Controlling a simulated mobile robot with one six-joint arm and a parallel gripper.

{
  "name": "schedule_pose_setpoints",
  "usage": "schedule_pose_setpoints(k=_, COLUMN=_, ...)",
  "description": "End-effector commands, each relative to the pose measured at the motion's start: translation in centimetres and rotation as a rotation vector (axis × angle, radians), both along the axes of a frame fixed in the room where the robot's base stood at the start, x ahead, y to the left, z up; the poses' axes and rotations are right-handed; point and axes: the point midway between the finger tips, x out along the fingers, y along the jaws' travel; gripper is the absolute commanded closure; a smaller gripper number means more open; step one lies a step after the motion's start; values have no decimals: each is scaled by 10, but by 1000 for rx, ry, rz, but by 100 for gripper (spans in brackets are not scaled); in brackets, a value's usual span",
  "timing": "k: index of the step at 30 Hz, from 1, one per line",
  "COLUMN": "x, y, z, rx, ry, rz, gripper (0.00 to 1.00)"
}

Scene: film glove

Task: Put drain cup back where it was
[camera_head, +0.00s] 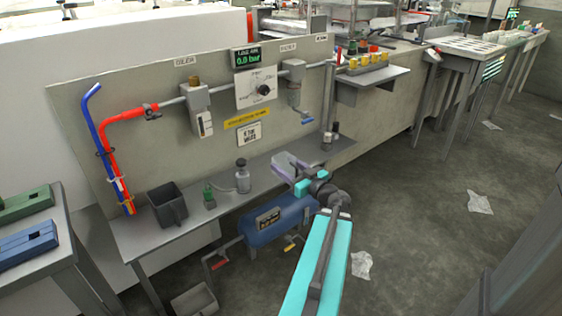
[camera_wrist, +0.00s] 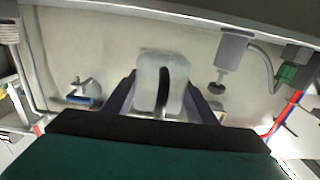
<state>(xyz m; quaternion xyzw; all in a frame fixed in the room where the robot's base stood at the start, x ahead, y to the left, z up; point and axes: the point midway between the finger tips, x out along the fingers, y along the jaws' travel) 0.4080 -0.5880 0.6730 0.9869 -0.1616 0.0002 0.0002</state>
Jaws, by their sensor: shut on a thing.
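The drain cup, a pale translucent cup (camera_wrist: 150,78), sits between the two dark purple fingers of my gripper (camera_wrist: 161,92) in the wrist view. The fingers are shut on its sides. A dark curved strip shows across the cup's middle; I cannot tell what it is. In the camera_head view, my gripper (camera_head: 288,165) is at the right part of the narrow grey shelf (camera_head: 225,208), in front of the panel.
A filter unit with a blue lever (camera_head: 294,95) hangs above. A blue tank (camera_head: 280,220) lies below.

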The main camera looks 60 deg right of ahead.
Motion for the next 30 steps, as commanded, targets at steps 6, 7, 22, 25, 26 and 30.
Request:
schedule_pose_setpoints(k=6, x=18, y=-22, z=-2, rx=1, ry=0, rz=1, gripper=76)
schedule_pose_setpoints(k=7, x=20, y=-25, z=-3, rx=1, ry=0, rz=1, gripper=76)
schedule_pose_setpoints(k=22, x=56, y=-68, z=-8, rx=1, ry=-1, rz=2, gripper=76)
schedule_pose_setpoints(k=25, x=63, y=-76, z=-9, rx=1, ry=-1, rz=2, gripper=76)
schedule_pose_setpoints(k=26, x=65, y=-79, z=-10, rx=1, ry=-1, rz=2, gripper=76)
schedule_pose_setpoints(k=30, x=76, y=-90, z=-11, rx=1, ry=-1, rz=2, gripper=76)
